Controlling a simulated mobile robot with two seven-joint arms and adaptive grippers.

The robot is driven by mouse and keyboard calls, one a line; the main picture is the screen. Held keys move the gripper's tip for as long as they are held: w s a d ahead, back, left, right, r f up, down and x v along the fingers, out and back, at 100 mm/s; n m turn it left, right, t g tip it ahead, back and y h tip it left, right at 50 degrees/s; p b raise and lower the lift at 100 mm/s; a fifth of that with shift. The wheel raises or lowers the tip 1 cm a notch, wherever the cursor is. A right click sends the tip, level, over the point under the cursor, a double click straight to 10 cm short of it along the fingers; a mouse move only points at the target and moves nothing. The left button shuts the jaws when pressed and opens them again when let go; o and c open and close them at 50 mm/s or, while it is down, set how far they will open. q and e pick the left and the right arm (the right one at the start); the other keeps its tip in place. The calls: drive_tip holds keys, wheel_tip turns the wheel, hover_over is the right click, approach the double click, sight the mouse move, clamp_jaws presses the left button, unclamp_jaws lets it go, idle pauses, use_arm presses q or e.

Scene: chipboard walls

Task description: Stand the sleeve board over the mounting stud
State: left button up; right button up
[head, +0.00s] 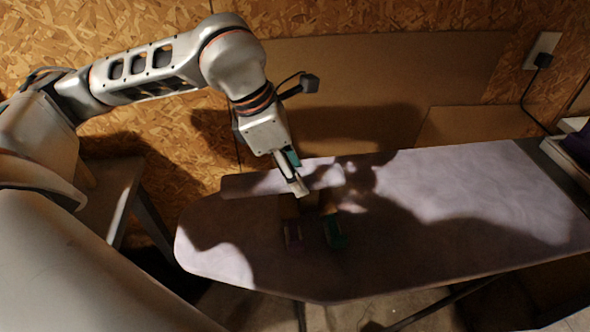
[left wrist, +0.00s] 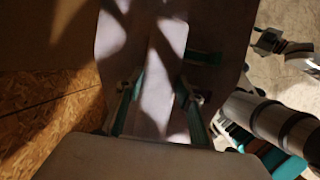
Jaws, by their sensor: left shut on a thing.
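The sleeve board (head: 245,185) is a narrow, pale lavender board above the left part of the ironing board. My left gripper (head: 299,187) is shut on it from above. In the left wrist view, the sleeve board (left wrist: 160,82) runs lengthwise between the two teal-lined fingers (left wrist: 157,103). A brownish part (head: 310,205) shows in shadow below it; I cannot tell whether it belongs to the sleeve board. I cannot make out the mounting stud in either view. Whether the sleeve board touches anything below is unclear.
The lavender ironing board (head: 470,205) is mostly bare on its right side. A dark purple block (head: 292,236) and a green block (head: 335,231) sit on it near the sleeve board. Chipboard walls (head: 380,15) and brown panels (head: 440,75) stand close behind.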

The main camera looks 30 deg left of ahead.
use_arm(q)
drive_tip(key=shift+r, duration=0.1)
drive_tip(key=o, duration=1.6)
drive_tip(key=shift+c, duration=0.2)
drive_tip(key=v, duration=1.2)
